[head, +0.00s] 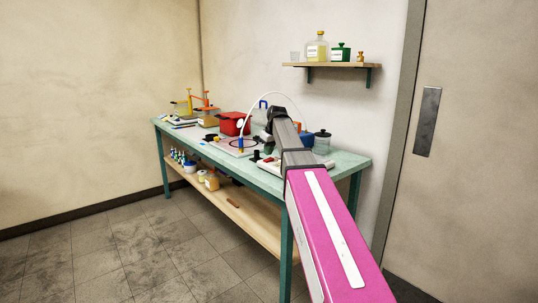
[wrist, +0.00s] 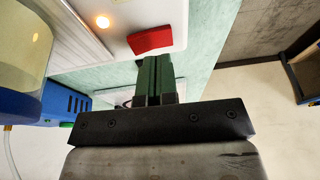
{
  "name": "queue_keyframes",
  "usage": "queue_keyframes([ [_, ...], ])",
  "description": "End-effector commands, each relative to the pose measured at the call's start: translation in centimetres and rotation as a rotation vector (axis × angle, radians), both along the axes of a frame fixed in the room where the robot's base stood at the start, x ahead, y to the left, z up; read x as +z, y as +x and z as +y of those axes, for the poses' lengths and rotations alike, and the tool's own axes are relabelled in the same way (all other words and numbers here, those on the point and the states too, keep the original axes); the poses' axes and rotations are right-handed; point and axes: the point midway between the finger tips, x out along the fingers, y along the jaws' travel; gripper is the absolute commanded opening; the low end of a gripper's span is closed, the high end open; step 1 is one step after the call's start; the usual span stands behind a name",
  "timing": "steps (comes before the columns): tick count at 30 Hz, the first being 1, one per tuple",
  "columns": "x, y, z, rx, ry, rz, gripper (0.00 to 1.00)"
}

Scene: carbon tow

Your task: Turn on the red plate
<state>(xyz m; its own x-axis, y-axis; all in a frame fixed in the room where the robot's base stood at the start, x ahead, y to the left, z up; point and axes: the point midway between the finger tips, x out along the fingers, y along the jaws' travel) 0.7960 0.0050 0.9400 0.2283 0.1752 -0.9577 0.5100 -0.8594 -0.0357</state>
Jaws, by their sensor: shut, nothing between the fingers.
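In the wrist view a flat red plate (wrist: 151,40) sits on a white panel, tilted slightly in the picture. A small round lamp (wrist: 102,22) on the same panel, left of the plate, glows warm white. My gripper (wrist: 158,62) is shut and empty, its two green fingers side by side. The fingertips appear just short of the plate's near edge; I cannot tell whether they touch it.
A blue housing (wrist: 60,103) with a clear vessel (wrist: 22,35) stands left of my gripper. The green bench (head: 345,160) also carries a red box (head: 234,123) and a dark-lidded jar (head: 322,142). A wall shelf (head: 330,65) holds bottles. Open floor (head: 150,245) lies in front.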

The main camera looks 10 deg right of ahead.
Motion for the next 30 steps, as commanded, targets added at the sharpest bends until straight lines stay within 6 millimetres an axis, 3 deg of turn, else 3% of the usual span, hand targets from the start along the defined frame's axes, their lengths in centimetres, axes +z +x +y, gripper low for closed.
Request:
queue_keyframes([
  [4, 2.8, 0.6, 0.8, 0.0, 0.0, -0.002, 0.0],
  [18, 10.4, -2.4, 0.9, -0.001, 0.0, -0.001, 0.0],
  [30, 12.0, -3.0, 0.9, -0.001, 0.0, 0.001, 0.0],
])
